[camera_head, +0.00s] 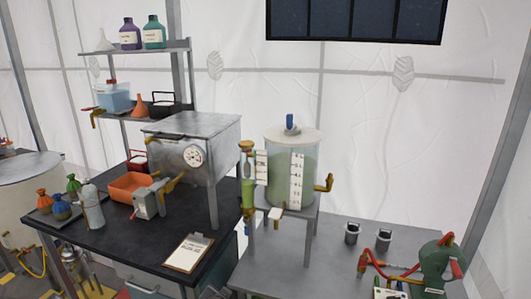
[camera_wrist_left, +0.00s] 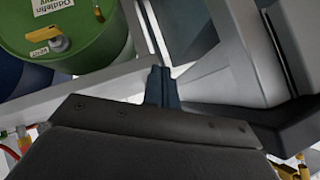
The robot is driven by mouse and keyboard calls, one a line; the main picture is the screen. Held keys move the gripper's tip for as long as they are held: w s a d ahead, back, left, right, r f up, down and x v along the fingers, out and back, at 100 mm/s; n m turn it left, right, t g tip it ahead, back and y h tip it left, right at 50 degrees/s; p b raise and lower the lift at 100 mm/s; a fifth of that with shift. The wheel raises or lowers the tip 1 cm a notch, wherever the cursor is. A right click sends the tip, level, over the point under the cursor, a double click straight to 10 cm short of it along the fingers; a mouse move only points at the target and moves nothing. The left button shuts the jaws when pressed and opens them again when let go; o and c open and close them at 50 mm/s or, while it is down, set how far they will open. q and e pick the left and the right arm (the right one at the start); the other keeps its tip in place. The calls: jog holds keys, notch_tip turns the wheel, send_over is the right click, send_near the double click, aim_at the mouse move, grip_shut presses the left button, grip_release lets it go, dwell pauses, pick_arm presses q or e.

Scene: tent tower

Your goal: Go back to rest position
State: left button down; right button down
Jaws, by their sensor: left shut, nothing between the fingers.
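My left gripper (camera_wrist_left: 162,75) shows in the left wrist view, its two dark fingers together with nothing between them. It is apart from the green drum (camera_wrist_left: 62,30) with a yellow cap at the upper left of that view. Neither gripper shows in the head view, and my right gripper is not seen in either view.
A black-topped table (camera_head: 130,235) carries a metal box with a gauge (camera_head: 195,150), an orange tray (camera_head: 132,187), bottles and a clipboard (camera_head: 188,253). A tank of greenish liquid (camera_head: 276,160) stands on a stand. A grey table (camera_head: 300,262) holds a green device (camera_head: 436,260).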

pick_arm(q)
jog(key=s+f+n+g, duration=0.1)
jog(key=s+f+g, duration=0.2)
jog(key=s+f, duration=0.6)
jog(key=s+a+f+n+g+h, duration=0.1)
jog(key=s+f+n+g, duration=0.1)
jog(key=s+f, duration=0.7)
jog(key=s+a+f+n+g, duration=0.1)
jog(key=s+f+g, duration=0.3)
jog(key=s, duration=1.8)
notch_tip(320, 180, down, 5)
jog(key=shift+n, duration=0.5)
